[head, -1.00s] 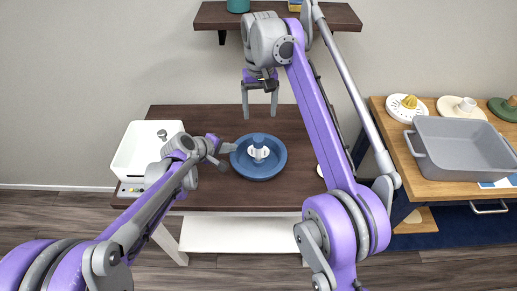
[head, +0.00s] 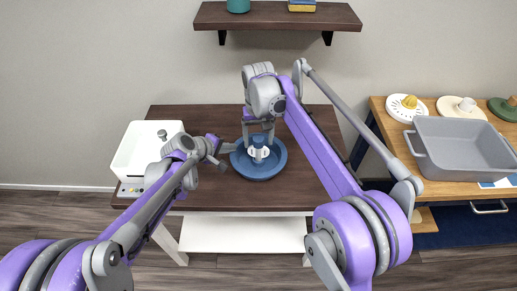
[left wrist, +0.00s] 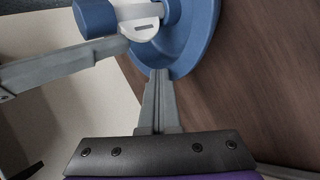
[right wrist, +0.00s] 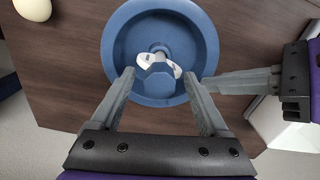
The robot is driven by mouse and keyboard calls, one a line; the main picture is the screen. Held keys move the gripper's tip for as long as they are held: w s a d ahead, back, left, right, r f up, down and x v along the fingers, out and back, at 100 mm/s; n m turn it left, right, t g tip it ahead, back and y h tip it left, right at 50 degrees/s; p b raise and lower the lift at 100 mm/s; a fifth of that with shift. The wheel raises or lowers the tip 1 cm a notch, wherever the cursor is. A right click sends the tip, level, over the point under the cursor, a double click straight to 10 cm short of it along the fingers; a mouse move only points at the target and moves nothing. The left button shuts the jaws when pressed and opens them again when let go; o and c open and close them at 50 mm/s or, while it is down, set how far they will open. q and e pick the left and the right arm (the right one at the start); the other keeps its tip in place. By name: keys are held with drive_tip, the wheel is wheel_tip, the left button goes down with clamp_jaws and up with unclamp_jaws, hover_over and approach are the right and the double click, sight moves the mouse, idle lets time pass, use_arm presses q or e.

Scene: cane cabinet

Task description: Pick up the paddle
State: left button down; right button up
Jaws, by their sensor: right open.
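The paddle (head: 258,153) is white with a blue knob on top. It stands upright in the middle of the round blue bowl (head: 279,165) on the dark table. In the right wrist view the paddle (right wrist: 157,71) shows between the fingertips of my right gripper (right wrist: 160,76), which is open above the bowl. The left wrist view shows the knob (left wrist: 95,18) close up.
A white ice-cream machine base (head: 138,158) stands left of the bowl. A wall shelf (head: 275,16) is above the table.

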drive_tip(key=shift+f, duration=0.15)
clamp_jaws()
idle(0.4)
wheel_tip(320, 180, up, 10)
drive_tip(key=shift+r, duration=0.1)
idle(0.4)
